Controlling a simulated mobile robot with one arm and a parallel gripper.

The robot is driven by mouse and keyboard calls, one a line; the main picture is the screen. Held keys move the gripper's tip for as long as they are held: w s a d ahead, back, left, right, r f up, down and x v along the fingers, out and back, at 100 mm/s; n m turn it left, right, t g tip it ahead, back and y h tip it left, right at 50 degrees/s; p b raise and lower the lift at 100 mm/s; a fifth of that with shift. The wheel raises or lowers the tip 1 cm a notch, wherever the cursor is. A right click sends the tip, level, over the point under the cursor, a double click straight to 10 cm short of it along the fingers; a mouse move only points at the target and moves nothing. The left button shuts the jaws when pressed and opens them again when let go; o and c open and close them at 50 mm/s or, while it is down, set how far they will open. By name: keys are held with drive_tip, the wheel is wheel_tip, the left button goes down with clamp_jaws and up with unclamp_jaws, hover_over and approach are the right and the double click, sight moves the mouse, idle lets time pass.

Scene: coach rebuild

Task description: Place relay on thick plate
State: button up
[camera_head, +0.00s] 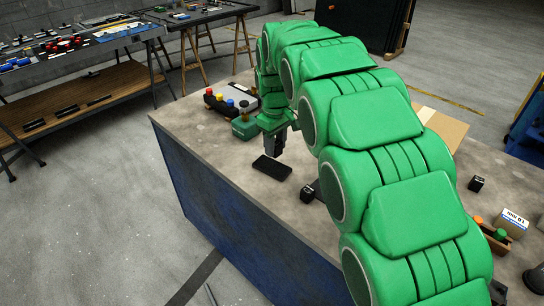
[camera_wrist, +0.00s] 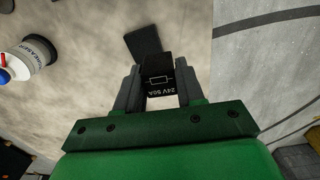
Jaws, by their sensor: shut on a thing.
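The relay (camera_wrist: 158,72) is a black block marked "24V 50A". In the wrist view my gripper (camera_wrist: 158,88) is shut on it, one finger on each side. A dark flat plate (camera_wrist: 143,40) lies on the table just beyond the relay in that view. In the head view this plate (camera_head: 272,168) lies near the table's front edge. My gripper (camera_head: 273,143) is above and just behind it, pointing down; the held relay is hard to make out there. Another dark flat piece (camera_head: 317,187) is partly hidden by my arm; I cannot tell which is thicker.
A small black block (camera_head: 307,195) stands right of the plate. Another black block (camera_head: 476,183), a labelled box (camera_head: 514,222) and a cardboard piece (camera_head: 440,125) are on the right. The table's front-left is bare.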

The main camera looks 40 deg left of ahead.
hover_over(272, 166)
drive_tip(key=shift+f, duration=4.45)
drive_tip(key=shift+f, duration=0.1)
drive_tip(key=o, duration=1)
drive_tip(key=shift+r, duration=6.1)
drive_tip(key=shift+w, duration=0.1)
